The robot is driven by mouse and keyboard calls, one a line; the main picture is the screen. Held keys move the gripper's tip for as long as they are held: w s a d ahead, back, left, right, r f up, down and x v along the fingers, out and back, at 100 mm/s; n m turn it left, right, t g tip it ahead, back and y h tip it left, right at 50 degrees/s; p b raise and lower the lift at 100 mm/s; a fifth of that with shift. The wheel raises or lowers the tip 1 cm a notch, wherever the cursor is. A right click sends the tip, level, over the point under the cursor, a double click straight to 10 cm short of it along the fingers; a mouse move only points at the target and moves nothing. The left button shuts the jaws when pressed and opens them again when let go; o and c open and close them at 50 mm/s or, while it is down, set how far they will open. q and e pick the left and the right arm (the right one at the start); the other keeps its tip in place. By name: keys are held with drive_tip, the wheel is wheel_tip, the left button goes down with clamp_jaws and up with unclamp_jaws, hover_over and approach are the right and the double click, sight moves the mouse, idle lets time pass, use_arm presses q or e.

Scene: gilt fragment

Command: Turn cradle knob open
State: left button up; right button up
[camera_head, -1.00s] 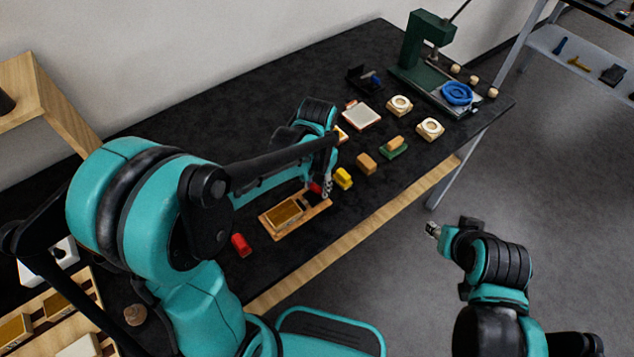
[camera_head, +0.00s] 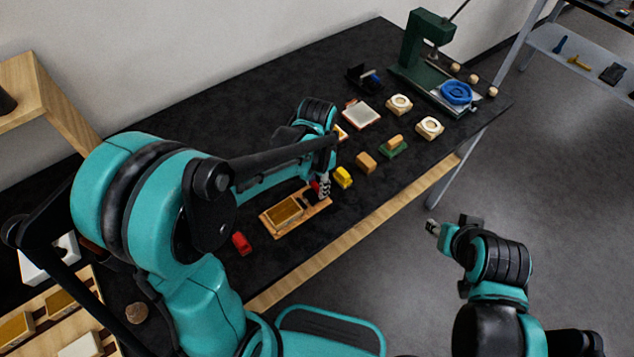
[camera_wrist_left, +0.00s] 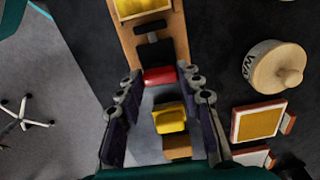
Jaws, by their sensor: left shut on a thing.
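The cradle (camera_head: 268,224) is a wooden board on the dark table, with a gold panel (camera_head: 285,211) in it. It also shows in the left wrist view (camera_wrist_left: 178,32), where a black fitting stands on it. A red knob (camera_wrist_left: 158,76) sits at the fitting's near end, between the fingertips. My left gripper (camera_head: 324,187) is at the board's right end, fingers pointing down, and is shut on the red knob. The fingers partly hide the knob in the head view. My right gripper (camera_head: 433,228) is off the table, over the floor; its jaw gap is unclear.
A yellow block (camera_head: 343,177) and a wooden block (camera_head: 366,162) stand close to the left gripper. A red block (camera_head: 241,244) lies left of the cradle. A green press (camera_head: 424,60) stands at the far end. The table behind the arm is mostly clear.

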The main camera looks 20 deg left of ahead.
use_arm(q)
drive_tip(key=o, duration=1.2)
drive_tip(key=shift+c, duration=0.2)
wheel_tip(320, 180, up, 12)
drive_tip(key=n+t, duration=0.4)
approach(317, 186)
drive_tip(key=s+a+r, duration=0.3)
drive_tip(key=r, duration=0.1)
drive_tip(key=s+f+n+t, duration=0.1)
drive_tip(key=s+a+n+t, duration=0.1)
drive_tip(key=s+a+f+n+t, duration=0.1)
drive_tip(key=shift+s+f+n, duration=0.3)
drive_tip(key=shift+n, duration=0.1)
